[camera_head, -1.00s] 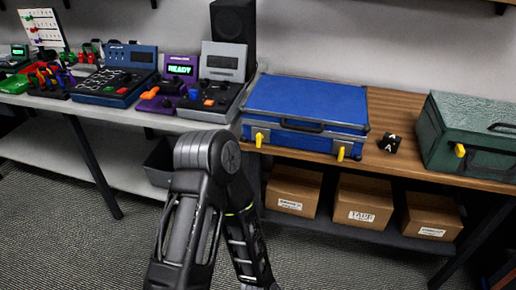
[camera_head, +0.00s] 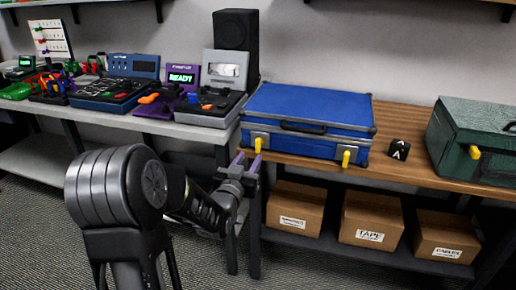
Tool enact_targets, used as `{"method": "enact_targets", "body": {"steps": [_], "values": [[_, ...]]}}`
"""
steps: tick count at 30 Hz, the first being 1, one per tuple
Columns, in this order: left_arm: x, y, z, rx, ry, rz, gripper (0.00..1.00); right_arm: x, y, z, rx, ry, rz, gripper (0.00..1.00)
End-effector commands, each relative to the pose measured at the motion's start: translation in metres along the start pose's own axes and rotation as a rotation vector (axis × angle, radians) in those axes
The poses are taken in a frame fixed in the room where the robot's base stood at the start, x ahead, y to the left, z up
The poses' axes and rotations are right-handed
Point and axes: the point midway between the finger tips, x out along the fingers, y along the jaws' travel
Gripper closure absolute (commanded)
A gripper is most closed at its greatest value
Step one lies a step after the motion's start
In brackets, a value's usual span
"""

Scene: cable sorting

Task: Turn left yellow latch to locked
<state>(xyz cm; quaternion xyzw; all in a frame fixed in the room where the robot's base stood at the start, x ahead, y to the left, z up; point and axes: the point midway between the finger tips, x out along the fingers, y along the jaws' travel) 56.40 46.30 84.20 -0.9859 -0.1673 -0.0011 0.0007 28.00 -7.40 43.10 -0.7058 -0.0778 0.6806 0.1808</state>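The blue case (camera_head: 308,108) lies closed on the wooden bench. Its left yellow latch (camera_head: 258,145) hangs roughly upright on the front face, near the left corner. Its right yellow latch (camera_head: 346,158) is on the same face, near the right corner. My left gripper (camera_head: 247,161) is just in front of and slightly left of the left latch. Its two purple-tipped fingers are spread with a gap between them, and nothing shows held. I cannot tell whether a finger touches the latch. My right gripper is not in view.
A green case (camera_head: 474,130) with its own yellow latch (camera_head: 474,152) stands at the right. A small black block (camera_head: 399,149) sits between the cases. Electronic panels (camera_head: 180,90) fill the bench at left. Cardboard boxes (camera_head: 372,220) stand on the shelf below.

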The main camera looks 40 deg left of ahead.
Motion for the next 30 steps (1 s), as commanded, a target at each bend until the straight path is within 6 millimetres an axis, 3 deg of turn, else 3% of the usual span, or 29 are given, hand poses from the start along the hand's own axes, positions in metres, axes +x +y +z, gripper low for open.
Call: {"method": "enact_targets", "body": {"steps": [5, 18, 30], "values": [[0.009, 0.000, 0.001, 0.002, -0.001, 0.001, 0.64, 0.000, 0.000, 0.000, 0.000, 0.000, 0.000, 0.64], [0.070, 0.000, 0.001, 0.002, -0.001, 0.000, 0.64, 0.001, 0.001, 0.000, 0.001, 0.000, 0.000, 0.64], [0.078, 0.000, 0.001, 0.000, -0.002, 0.000, 0.65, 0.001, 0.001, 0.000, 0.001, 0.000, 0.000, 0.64]]}}
